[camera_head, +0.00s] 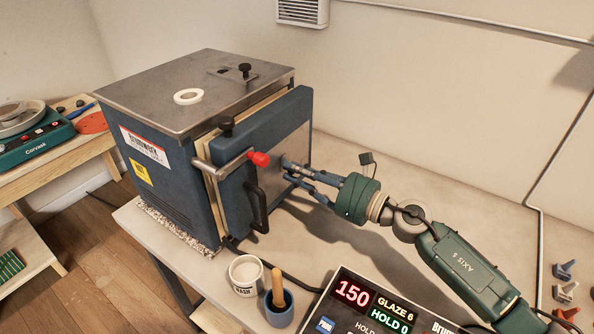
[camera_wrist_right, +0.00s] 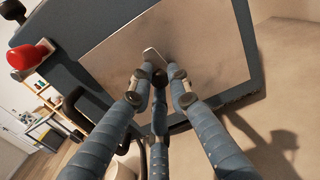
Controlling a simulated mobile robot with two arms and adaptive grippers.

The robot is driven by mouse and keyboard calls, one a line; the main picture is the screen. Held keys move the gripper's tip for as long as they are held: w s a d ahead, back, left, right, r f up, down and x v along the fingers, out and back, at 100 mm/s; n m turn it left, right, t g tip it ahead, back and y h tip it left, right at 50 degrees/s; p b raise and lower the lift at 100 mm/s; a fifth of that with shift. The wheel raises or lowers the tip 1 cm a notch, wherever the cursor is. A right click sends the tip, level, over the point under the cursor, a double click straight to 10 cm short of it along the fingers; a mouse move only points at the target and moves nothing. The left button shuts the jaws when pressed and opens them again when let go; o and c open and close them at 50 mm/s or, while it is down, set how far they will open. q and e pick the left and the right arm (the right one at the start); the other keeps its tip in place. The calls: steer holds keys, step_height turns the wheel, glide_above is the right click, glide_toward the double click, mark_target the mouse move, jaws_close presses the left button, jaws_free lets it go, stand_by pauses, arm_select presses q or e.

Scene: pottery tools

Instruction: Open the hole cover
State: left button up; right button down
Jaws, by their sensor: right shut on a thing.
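A blue kiln (camera_head: 155,165) stands on the table with a thick door (camera_head: 275,150) on its right-hand side. My right gripper (camera_head: 288,166) is at the outer face of this door, its fingers around a small part there. The wrist view shows the gripper (camera_wrist_right: 158,78) closed at a small pale metal piece (camera_wrist_right: 153,56) on the door's metal plate (camera_wrist_right: 205,50). This piece looks like the hole cover. The fingers hide most of it, and I cannot tell whether a hole is uncovered. My left gripper is not in view.
A red-tipped latch handle (camera_head: 258,159) and a black handle (camera_head: 256,200) are near the door's edge. A white mug (camera_head: 245,280), a blue cup (camera_head: 279,308) with a wooden tool and a display panel (camera_head: 375,305) stand in front. A white ring (camera_head: 188,96) lies on the kiln top.

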mark_target(277, 162)
steer(key=m+p, duration=0.2)
steer(key=m, duration=0.1)
steer(key=r+m+p, duration=0.1)
steer(key=m+p, duration=0.1)
steer(key=m, duration=0.1)
steer(key=s+m+p, duration=0.1)
steer(key=m+p, duration=0.1)
steer(key=m, duration=0.1)
steer(key=shift+a+r, duration=0.4)
steer(key=m+p, duration=0.2)
steer(key=m, duration=0.1)
steer(key=r+m+p, duration=0.1)
steer(key=shift+s+a, duration=0.1)
steer(key=shift+s, duration=0.15)
steer(key=shift+r+m+p, duration=0.15)
steer(key=shift+m+p, duration=1.05)
steer(key=shift+m, duration=0.7)
steer(key=c, duration=1.8)
jaws_free()
steer(key=shift+o, duration=0.7)
steer(key=shift+s+f, duration=0.1)
steer(key=shift+f, duration=0.15)
